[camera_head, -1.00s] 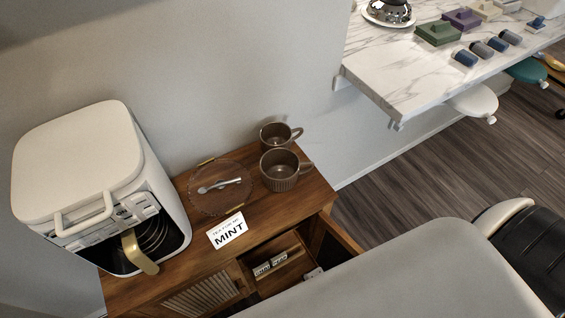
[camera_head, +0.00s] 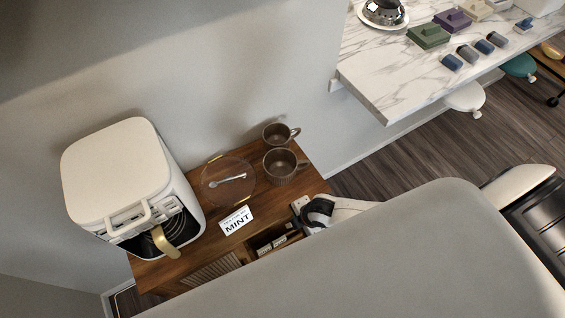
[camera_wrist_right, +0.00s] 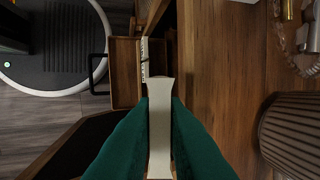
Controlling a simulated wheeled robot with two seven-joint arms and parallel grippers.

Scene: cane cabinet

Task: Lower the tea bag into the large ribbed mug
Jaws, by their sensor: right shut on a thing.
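The large ribbed mug (camera_head: 285,174), brown with a handle on its right, stands upright near the right end of the wooden cabinet top. Its ribbed side also shows at the lower right of the right wrist view (camera_wrist_right: 293,135). My right gripper (camera_wrist_right: 160,115) has its dark green fingers shut on a pale, narrow thing, which I take for the tea bag (camera_wrist_right: 160,130) seen edge-on. In the head view this gripper (camera_head: 316,210) is beside the cabinet's front right corner, in front of the mug and apart from it. My left gripper is not in view.
A smaller brown mug (camera_head: 278,136) stands just behind the ribbed one. A clear round tray (camera_head: 212,190) with a spoon, a MINT card (camera_head: 236,220) and a white air fryer (camera_head: 120,170) share the cabinet top. The drawer (camera_wrist_right: 124,75) below is open, with packets inside.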

